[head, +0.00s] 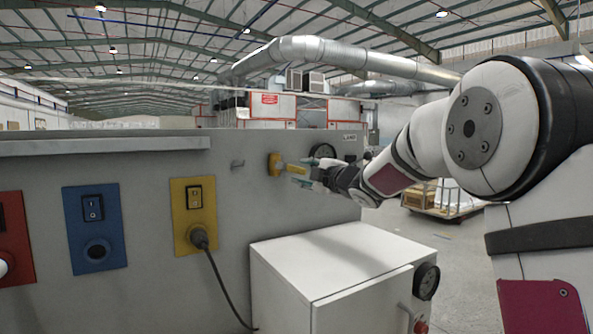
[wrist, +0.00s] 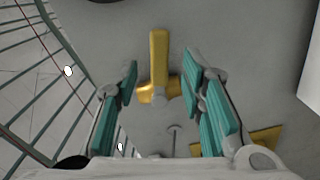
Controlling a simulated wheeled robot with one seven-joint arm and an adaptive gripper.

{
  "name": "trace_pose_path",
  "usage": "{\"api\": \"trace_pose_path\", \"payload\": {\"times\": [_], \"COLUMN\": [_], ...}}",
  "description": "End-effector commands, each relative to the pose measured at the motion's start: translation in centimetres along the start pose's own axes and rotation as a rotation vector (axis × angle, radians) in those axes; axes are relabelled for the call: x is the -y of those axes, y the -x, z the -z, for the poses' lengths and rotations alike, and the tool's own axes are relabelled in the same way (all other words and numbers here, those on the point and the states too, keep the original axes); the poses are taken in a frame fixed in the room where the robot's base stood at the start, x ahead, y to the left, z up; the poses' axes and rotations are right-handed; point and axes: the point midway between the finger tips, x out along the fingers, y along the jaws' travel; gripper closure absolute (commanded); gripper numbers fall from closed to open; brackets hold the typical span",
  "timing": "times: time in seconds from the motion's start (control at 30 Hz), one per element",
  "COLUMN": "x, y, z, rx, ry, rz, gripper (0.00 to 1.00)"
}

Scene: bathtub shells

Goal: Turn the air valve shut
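The yellow air valve (head: 273,163) is on the grey panel wall in the head view, left of a round black gauge. In the wrist view its yellow handle (wrist: 159,60) is a straight bar, upright in the picture, with a rounded yellow body at its lower end. My gripper (head: 304,173) is just right of the valve in the head view. In the wrist view my gripper (wrist: 160,78) is open, with one teal-padded finger on each side of the handle. Gaps show on both sides, so it is not gripped. The depth between fingertips and handle is hard to judge.
A white cabinet (head: 330,262) with a gauge (head: 426,281) stands below the arm. A plug sits in the yellow switch plate (head: 194,215), its cable hanging down. A blue plate (head: 94,228) is further left. A small hook (head: 237,163) sticks out left of the valve.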

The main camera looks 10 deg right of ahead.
Motion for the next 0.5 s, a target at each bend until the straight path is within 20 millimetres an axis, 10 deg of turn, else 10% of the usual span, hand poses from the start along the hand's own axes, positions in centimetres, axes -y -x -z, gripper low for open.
{"api": "trace_pose_path", "payload": {"times": [0.5], "x": [-0.1], "y": [-4.7], "z": [0.0], "rx": [0.0], "ry": [0.0], "rz": [-0.001], "gripper": [0.63]}}
